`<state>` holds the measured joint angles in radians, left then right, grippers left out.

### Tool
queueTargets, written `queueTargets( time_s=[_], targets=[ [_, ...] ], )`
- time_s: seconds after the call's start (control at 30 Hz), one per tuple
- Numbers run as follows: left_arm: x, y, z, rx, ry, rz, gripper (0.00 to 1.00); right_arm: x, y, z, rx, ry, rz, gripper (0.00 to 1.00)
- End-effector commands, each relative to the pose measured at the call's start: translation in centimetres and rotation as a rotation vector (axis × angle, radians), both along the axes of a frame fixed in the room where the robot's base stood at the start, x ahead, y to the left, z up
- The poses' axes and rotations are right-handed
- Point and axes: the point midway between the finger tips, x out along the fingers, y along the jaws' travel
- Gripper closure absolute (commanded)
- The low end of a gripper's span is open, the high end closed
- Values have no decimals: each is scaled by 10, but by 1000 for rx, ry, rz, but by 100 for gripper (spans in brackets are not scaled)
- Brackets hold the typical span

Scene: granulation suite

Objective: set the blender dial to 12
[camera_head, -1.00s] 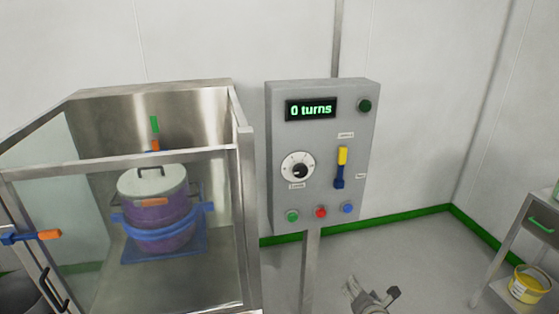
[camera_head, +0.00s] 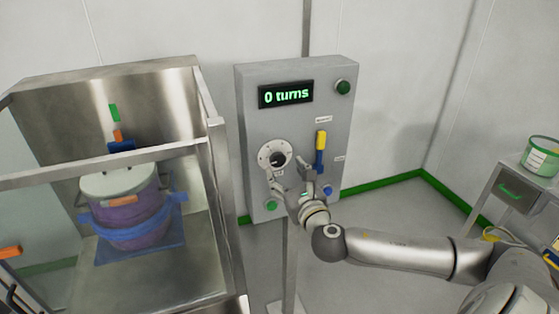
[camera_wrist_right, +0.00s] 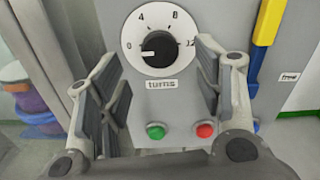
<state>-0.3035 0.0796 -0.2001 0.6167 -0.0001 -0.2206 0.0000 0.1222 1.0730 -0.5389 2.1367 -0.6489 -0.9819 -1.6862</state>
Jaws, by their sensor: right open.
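The blender dial (camera_head: 273,155) is a white disc with a black knob on the grey control panel (camera_head: 262,128). In the right wrist view the dial (camera_wrist_right: 160,24) shows marks 0, 4, 8 and 12, and the knob's pointer is near 0. The display (camera_head: 286,94) reads "0 turns". My right gripper (camera_head: 288,177) is open in front of the panel, just below the dial. In the right wrist view its fingers (camera_wrist_right: 160,85) stand apart, left and right below the dial, with nothing between them. My left gripper is not in view.
A yellow and blue lever (camera_head: 320,150) is right of the dial. Green (camera_wrist_right: 155,131) and red (camera_wrist_right: 204,130) buttons are below it. A steel-framed enclosure (camera_head: 215,150) holding a purple drum (camera_head: 128,212) stands left. A side table (camera_head: 515,190) with a tub is at right.

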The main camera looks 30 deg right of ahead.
Motion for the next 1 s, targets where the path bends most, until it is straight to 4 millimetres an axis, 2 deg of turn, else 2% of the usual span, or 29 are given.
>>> queueTargets(
  time_s=[0.1,0.3,0.7,1.0],
  targets=[
    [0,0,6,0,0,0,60,20,-5,2,2,-1,-3,40],
    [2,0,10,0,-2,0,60,41,-10,1,1,-1,-2,40],
    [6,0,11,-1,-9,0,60,48,-11,-1,1,1,1,40],
    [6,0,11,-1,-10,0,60,47,-11,-1,1,2,1,77]
  ],
)
